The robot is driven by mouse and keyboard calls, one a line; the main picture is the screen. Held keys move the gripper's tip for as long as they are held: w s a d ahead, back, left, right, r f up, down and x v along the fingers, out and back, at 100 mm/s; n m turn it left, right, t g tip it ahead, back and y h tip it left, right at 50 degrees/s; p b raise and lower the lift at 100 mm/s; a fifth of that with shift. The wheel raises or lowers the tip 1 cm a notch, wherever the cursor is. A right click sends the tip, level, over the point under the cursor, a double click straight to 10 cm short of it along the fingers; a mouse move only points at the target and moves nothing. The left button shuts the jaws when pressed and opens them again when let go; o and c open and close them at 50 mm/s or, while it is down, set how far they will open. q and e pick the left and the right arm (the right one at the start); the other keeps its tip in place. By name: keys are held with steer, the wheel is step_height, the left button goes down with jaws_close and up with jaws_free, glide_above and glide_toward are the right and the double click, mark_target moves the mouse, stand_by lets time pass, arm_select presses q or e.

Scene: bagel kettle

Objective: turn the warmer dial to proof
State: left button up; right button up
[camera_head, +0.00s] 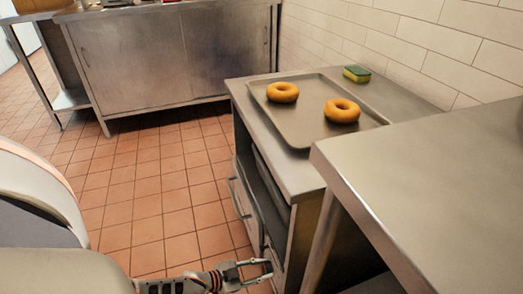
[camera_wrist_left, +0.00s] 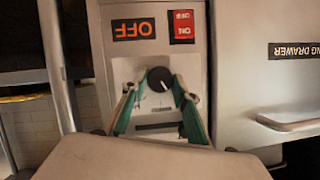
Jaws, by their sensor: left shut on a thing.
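The warmer dial (camera_wrist_left: 158,79) is a round black knob with a white pointer mark, on a light panel in the left wrist view. The mark points toward the lower right in the picture. My left gripper (camera_wrist_left: 154,84) has its two green-lined fingers on either side of the dial, shut on it. An orange-on-black OFF label (camera_wrist_left: 133,29) shows upside down above it; no proof marking is readable. In the head view my left gripper (camera_head: 268,270) is at the front of the steel cabinet (camera_head: 293,170), and the dial is hidden there. My right gripper is not in view.
A red switch label (camera_wrist_left: 182,27) sits near OFF. A drawer front with a bar handle (camera_wrist_left: 290,124) is to the right. On the cabinet, a tray (camera_head: 290,127) holds two bagels (camera_head: 283,92), with a sponge (camera_head: 357,74) behind. A steel counter (camera_head: 430,170) stands close at right.

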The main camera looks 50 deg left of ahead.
arm_select(q)
steer(key=n+h+b, duration=0.1)
steer(key=n, duration=0.1)
steer(key=shift+a+n+g+h, duration=0.15)
steer(key=shift+n+g+h, duration=0.25)
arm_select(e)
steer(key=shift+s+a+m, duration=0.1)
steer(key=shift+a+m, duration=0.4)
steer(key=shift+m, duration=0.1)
arm_select(q)
steer(key=o, duration=1.1)
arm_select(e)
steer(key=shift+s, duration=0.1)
